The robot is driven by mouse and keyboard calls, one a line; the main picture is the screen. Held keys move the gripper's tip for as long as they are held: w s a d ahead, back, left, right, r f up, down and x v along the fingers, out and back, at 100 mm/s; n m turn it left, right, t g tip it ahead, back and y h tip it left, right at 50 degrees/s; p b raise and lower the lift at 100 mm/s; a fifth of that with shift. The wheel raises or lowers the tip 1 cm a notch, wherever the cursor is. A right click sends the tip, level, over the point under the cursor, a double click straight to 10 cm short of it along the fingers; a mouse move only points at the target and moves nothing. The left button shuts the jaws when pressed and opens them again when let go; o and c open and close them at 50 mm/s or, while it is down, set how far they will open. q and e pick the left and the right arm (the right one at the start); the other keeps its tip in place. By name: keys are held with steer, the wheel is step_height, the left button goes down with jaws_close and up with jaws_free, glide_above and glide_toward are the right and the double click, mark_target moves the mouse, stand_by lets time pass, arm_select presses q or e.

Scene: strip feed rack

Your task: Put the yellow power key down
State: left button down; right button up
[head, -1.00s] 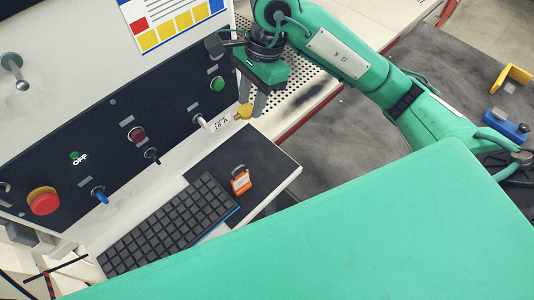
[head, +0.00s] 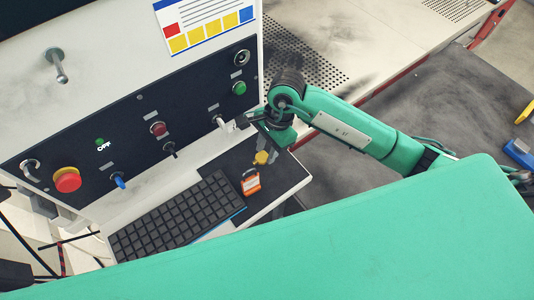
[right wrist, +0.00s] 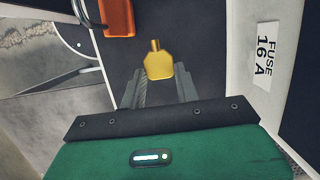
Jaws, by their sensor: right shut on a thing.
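The yellow power key (head: 262,157) shows at the tip of my right gripper (head: 268,149), over the black mat of the shelf beside the orange padlock. In the right wrist view the key (right wrist: 158,64) has its wide yellow end between the fingertips of my right gripper (right wrist: 160,84) and its narrow end pointing away. The gripper is shut on the key. I cannot tell whether the key touches the mat (head: 232,163). My left gripper is not in view.
An orange padlock (head: 250,184) stands close to the key, and a black keyboard (head: 178,216) lies to its left. The control panel (head: 135,135) with knobs and buttons rises behind. Bare mat surrounds the key; the shelf's edge (head: 284,192) is to the right.

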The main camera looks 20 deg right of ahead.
step_height(320, 180, down, 4)
steer(key=shift+f+p, duration=0.15)
steer(key=shift+p, duration=0.3)
steer(key=shift+f, duration=0.1)
steer(key=shift+f+b, duration=0.25)
steer(key=shift+b, duration=0.1)
steer(key=o, duration=1)
steer(key=shift+o, duration=0.2)
steer(key=shift+r, duration=0.1)
